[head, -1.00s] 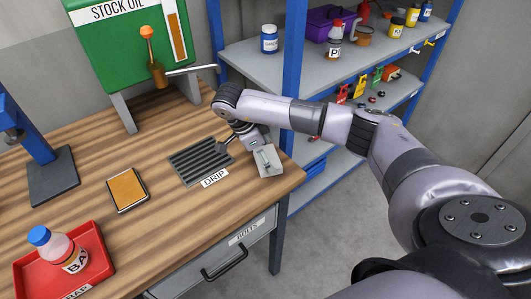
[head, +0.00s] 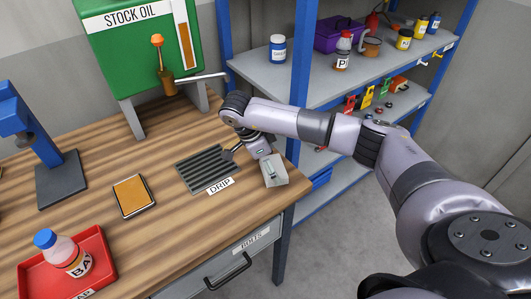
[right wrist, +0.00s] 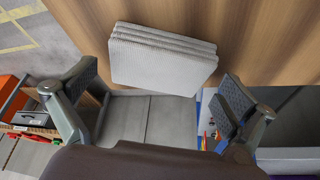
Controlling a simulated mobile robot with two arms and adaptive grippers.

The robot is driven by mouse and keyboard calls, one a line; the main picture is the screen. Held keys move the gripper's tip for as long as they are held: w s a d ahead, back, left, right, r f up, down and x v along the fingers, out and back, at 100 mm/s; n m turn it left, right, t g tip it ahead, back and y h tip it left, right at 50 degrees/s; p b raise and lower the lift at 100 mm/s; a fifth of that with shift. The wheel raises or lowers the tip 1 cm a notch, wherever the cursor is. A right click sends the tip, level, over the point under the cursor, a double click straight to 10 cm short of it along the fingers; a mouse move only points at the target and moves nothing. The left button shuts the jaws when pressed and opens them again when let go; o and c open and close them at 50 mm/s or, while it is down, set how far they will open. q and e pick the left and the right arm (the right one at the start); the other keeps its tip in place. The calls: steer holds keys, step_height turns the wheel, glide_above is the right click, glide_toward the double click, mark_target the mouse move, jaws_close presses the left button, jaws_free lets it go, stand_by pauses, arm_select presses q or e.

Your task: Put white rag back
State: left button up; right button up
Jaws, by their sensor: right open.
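The white rag (right wrist: 162,58) is a folded stack of several layers on the wooden bench top, near its right end. In the head view the rag (head: 279,180) lies at the bench corner, partly covered by a gripper finger. My right gripper (right wrist: 155,96) is open, with one finger on each side of the rag's width in the wrist view. The rag lies a little beyond the fingertips, and I see no grip on it. In the head view my right gripper (head: 249,159) is low over the bench, between the drip tray and the rag. My left gripper is not in view.
The dark drip tray (head: 206,169) lies just left of the right gripper. A green stock oil tank (head: 133,63) stands behind it. A red tray (head: 104,262) holds a bottle, and an orange-brown pad (head: 133,195) lies nearby. Blue-posted shelves (head: 300,79) stand beyond the bench's right edge.

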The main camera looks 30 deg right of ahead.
steer(key=v, duration=1.1)
steer(key=shift+r+b, duration=0.4)
steer(key=shift+a, duration=0.15)
